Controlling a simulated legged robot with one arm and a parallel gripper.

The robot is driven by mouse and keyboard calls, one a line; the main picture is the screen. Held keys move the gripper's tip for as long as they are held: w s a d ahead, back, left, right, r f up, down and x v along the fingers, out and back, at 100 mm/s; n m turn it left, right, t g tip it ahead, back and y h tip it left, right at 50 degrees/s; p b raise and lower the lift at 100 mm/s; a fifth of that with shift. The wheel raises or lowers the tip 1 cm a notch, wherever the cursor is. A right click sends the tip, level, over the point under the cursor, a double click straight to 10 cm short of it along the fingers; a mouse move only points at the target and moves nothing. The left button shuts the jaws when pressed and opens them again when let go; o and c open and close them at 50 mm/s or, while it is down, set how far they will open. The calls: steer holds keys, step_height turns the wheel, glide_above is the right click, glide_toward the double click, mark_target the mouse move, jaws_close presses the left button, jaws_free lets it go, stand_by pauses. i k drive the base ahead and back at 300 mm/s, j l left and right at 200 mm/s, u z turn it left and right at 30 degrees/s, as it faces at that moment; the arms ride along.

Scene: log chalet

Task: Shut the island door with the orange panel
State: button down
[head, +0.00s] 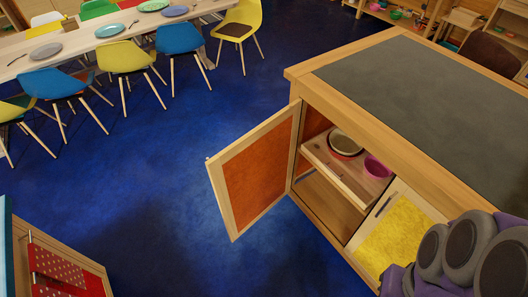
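The island door with the orange panel (262,172) stands wide open in the head view. It has a pale wooden frame and swings out to the left from the front of the kitchen island (345,105). The inside of the cabinet is exposed, with an inner tray or drawer (335,172) at upper height. A purple and grey mass at the lower right looks like part of my folded arm. No gripper fingers show, so their opening and distance from the door cannot be seen.
A yellow-panelled front (400,245) with a dark handle sits beside the opening. A pink bowl (376,167) and a round pot (345,146) are inside. Blue floor (150,180) is clear left of the door. A dining table (75,40) with chairs stands upper left, a red-panelled cabinet (60,262) lower left.

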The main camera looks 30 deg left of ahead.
mark_target(249, 176)
steer(key=j+u, duration=0.25)
steer(key=u, duration=0.15)
steer(key=i+j+u, duration=0.15)
steer(key=u, duration=0.25)
steer(key=i+j+u, duration=0.15)
steer(key=u, duration=0.25)
steer(key=i+j+u, duration=0.15)
steer(key=u, duration=0.25)
steer(key=i+j+u, duration=0.3)
steer(key=i+u, duration=0.3)
steer(key=i+j+z, duration=0.1)
steer(key=i+z, duration=0.15)
steer(key=z, duration=0.2)
steer(key=i+j+z, duration=0.15)
steer(key=z, duration=0.3)
steer(key=i+j+z, duration=0.15)
steer(key=z, duration=0.35)
steer(key=i+j+z, duration=0.15)
steer(key=z, duration=0.35)
steer(key=j+z, duration=0.3)
steer(key=z, duration=0.15)
steer(key=i+j+z, duration=0.1)
steer(key=j+z, duration=0.2)
steer(key=z, duration=0.2)
steer(key=k+j+z, duration=0.1)
steer(key=j+z, duration=0.2)
steer(key=k+j, duration=0.45)
steer(key=j+z, duration=0.05)
steer(key=j, duration=0.05)
